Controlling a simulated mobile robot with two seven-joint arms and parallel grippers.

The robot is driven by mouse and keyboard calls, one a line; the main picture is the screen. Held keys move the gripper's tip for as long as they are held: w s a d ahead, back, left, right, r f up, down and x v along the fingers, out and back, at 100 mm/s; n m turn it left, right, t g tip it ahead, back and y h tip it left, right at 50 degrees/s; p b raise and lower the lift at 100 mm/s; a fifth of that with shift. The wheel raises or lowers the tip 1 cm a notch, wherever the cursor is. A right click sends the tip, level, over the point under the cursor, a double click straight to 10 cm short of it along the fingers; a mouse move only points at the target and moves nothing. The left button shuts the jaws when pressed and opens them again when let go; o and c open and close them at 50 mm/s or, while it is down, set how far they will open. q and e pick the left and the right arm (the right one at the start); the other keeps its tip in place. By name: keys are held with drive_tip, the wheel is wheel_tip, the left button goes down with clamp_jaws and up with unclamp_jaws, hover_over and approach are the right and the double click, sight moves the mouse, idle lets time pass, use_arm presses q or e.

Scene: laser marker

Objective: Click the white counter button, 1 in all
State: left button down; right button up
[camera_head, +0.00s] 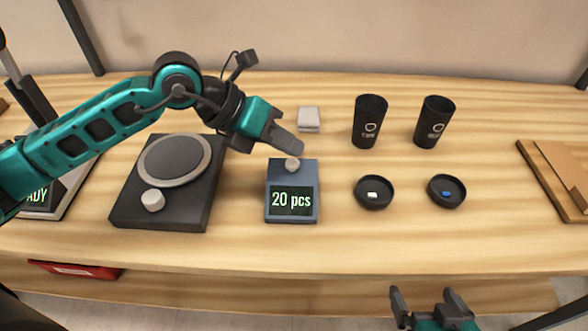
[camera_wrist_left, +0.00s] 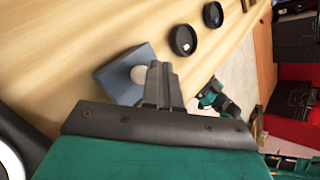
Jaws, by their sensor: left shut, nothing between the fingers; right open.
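The counter (camera_head: 278,218) is a small blue-grey box on the table, with a display reading "20 pcs". Its round white button (camera_head: 292,165) sits on the top at the far end. My left gripper (camera_head: 299,148) is shut and empty, with its fingertips just above and behind the button in the head view. In the left wrist view the button (camera_wrist_left: 138,75) shows beside the shut fingers (camera_wrist_left: 160,68), on the counter (camera_wrist_left: 112,82). I cannot tell whether the fingertips touch the button. My right gripper (camera_head: 430,300) is open and empty at the bottom of the head view, off the table's front edge.
A dark turntable device (camera_head: 125,215) with a white knob stands left of the counter. Two black cups (camera_head: 369,122) (camera_head: 434,122) stand behind two black dishes (camera_head: 374,205) (camera_head: 446,204) to the right. A small grey-white block (camera_head: 309,116) lies behind the counter. A wooden board (camera_head: 545,175) lies at far right.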

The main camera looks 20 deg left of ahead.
use_arm(q)
drive_tip(key=shift+w+a+f, duration=0.1)
drive_tip(key=shift+f, duration=0.05)
idle(0.5)
idle(0.5)
idle(0.8)
drive_tip(key=shift+f, duration=0.1)
drive_tip(key=shift+f+b, duration=0.3)
drive_tip(key=shift+b, duration=0.1)
drive_tip(key=shift+f, duration=0.1)
